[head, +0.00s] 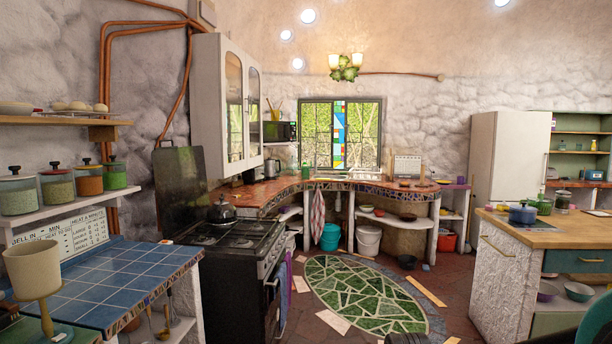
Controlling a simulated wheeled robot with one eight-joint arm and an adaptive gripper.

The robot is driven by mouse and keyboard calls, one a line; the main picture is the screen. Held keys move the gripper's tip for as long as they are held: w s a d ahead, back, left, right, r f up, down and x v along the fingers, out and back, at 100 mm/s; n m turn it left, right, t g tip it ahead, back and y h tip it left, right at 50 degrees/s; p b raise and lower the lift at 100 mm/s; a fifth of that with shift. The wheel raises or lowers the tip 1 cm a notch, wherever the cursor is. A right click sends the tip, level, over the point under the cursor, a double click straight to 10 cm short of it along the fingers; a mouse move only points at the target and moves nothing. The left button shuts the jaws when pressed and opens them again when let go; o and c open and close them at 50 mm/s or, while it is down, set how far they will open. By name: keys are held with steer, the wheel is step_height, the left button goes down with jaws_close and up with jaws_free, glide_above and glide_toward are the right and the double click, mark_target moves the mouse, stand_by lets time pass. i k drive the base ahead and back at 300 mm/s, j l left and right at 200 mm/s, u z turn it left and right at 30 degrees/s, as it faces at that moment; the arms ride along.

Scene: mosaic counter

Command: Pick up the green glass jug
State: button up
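A small green, glassy-looking vessel (541,204) stands on the wooden top of the right-hand counter, just right of a blue lidded pot. It may be the green glass jug, but it is too small to make out a handle or spout. Another small green item (305,171) stands on the far counter below the window, and its shape is unclear. My gripper cannot be made out in the head view. A dark shape at the bottom edge is cut off and I cannot tell what it is.
The wooden-topped counter (530,234) at right also holds the blue pot (522,214) and a glass jar (562,201). A black stove (238,262) and blue-tiled counter (95,285) stand at left. The floor around the green mosaic oval (365,293) is mostly open.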

mark_target(305, 170)
steer(key=z, duration=0.15)
steer(key=i+z, duration=0.2)
steer(key=i, duration=5.85)
steer(key=i+u, duration=0.2)
steer(key=i, duration=0.25)
steer(key=i+l+u, duration=0.2)
steer(key=i, duration=0.2)
steer(key=i+l+u, duration=0.2)
steer(key=i, duration=0.25)
steer(key=j, duration=0.1)
